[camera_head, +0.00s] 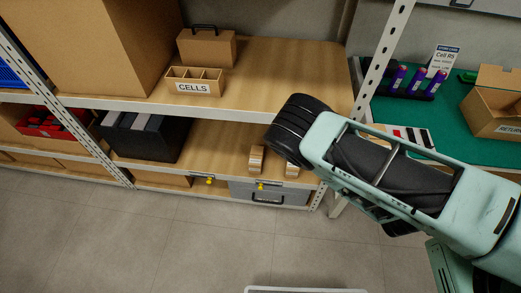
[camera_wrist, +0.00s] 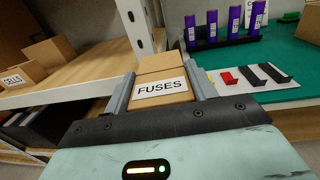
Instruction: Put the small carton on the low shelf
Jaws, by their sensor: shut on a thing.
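A small brown carton labelled FUSES (camera_wrist: 158,90) sits between the two grey fingers of my gripper (camera_wrist: 160,74) in the wrist view. The fingers press on its left and right sides, and its label faces the camera. In the head view my arm hides the gripper and the carton. The low shelf (camera_head: 215,152) is the wooden lower level of the rack in the head view, left of and partly behind my arm. Two small striped items (camera_head: 257,158) stand near its front right.
On the upper shelf (camera_head: 290,85) are a CELLS divider box (camera_head: 194,86), a brown box with a handle (camera_head: 206,47) and a large carton (camera_head: 95,45). A black file holder (camera_head: 142,137) stands on the low shelf. A green bench (camera_head: 440,125) with purple cylinders is at right; a white rack post separates them.

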